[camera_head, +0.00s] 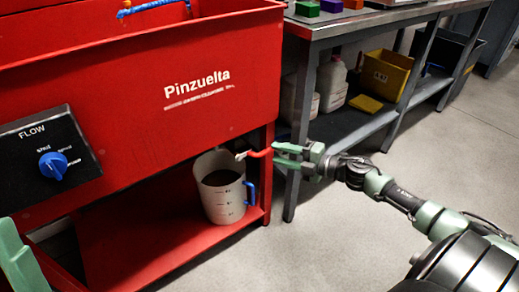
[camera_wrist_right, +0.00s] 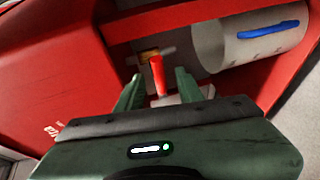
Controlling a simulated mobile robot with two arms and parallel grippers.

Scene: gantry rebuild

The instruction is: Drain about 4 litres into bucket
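The bucket (camera_head: 222,205) is a pale, graduated container with a blue handle, standing upright on the red lower shelf. Dark liquid shows inside it; I cannot read its level. It also shows in the right wrist view (camera_wrist_right: 255,45). A red lever (camera_head: 259,153) sticks out above the bucket at the tank's underside. My right gripper (camera_head: 277,156) is at the lever's end. In the right wrist view its fingers stand apart, with the lever (camera_wrist_right: 157,74) between them and gaps on both sides. A green part of my left arm shows at the lower left; its fingertips cannot be made out.
The red Pinzuelta tank (camera_head: 140,105) fills the left. Its FLOW panel (camera_head: 30,170) carries a blue knob (camera_head: 53,165). A metal bench (camera_head: 345,25) stands at right, with a white jug (camera_head: 332,84) and yellow bin (camera_head: 386,75) below. The floor at right is clear.

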